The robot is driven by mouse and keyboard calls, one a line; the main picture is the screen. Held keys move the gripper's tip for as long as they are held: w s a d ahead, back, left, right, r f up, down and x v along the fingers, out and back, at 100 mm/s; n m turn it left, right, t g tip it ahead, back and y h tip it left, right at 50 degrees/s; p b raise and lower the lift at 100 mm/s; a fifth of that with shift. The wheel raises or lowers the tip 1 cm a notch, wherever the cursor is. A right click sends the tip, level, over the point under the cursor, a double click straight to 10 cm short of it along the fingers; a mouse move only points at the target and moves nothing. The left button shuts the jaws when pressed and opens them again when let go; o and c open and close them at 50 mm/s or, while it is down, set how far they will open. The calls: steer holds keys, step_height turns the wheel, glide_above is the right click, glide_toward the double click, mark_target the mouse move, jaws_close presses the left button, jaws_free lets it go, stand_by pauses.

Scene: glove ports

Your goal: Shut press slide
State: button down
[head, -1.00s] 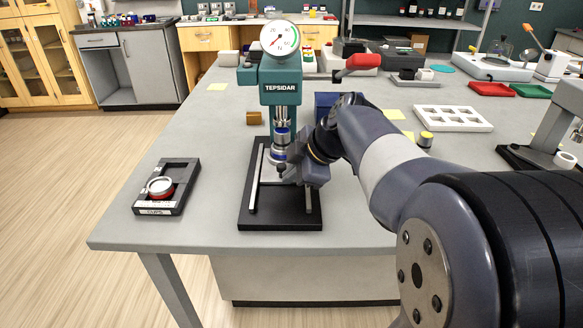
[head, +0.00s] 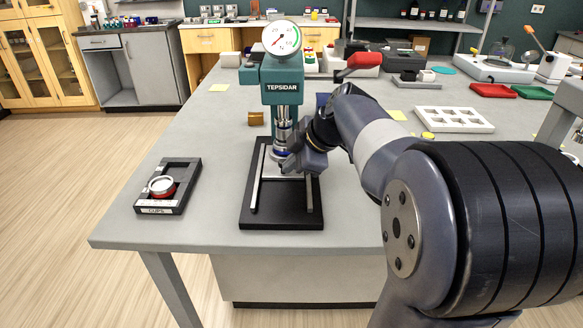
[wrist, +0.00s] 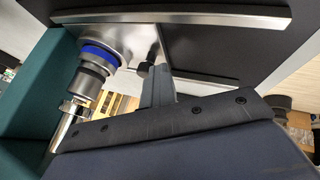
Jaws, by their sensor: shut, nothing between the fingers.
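The teal press (head: 283,95) with a round dial stands near the table's front left. Its black base (head: 281,218) carries two silver rails, with a silver slide plate (head: 271,172) between them under the ram. In the wrist view the blue-ringed ram (wrist: 98,54) sits over the silver slide (wrist: 128,42), beside a small dark knob (wrist: 144,72). My gripper (head: 289,168) is low over the base, right of the ram. In the wrist view my gripper (wrist: 160,80) is shut and empty, its tips close beside the knob; I cannot tell whether they touch. My gripper partly hides the slide in the head view.
A black tray (head: 181,166) with a round silver-and-red cup lies left of the press. A red handle (head: 364,61) projects at the press's upper right. A white rack (head: 453,119) and a yellow-topped item stand farther right.

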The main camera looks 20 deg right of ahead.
steer(key=shift+w+d+r, duration=0.1)
steer(key=shift+d, duration=0.05)
steer(key=shift+r, duration=0.25)
steer(key=v, duration=0.3)
steer(key=shift+s+d+f, duration=0.1)
steer(key=shift+s+f, duration=0.05)
steer(key=shift+s, duration=0.05)
steer(key=s+d, duration=0.6)
steer(key=s, duration=0.3)
steer(key=shift+s+d+f+b, duration=0.2)
steer(key=shift+s+d+b, duration=0.05)
steer(key=shift+b, duration=0.2)
steer(key=w+a, duration=0.2)
steer(key=w, duration=0.1)
steer(key=w+a, duration=0.2)
steer(key=w, duration=0.1)
steer(key=w+a+p, duration=0.1)
steer(key=w+a, duration=0.2)
steer(key=w, duration=0.1)
steer(key=shift+w+a+f, duration=0.1)
steer(key=shift+a+f, duration=0.05)
steer(key=shift+f, duration=0.1)
steer(key=shift+w+a+f, duration=0.15)
steer(key=shift+w+f, duration=0.15)
steer(key=shift+f, duration=0.15)
steer(key=shift+s, duration=0.1)
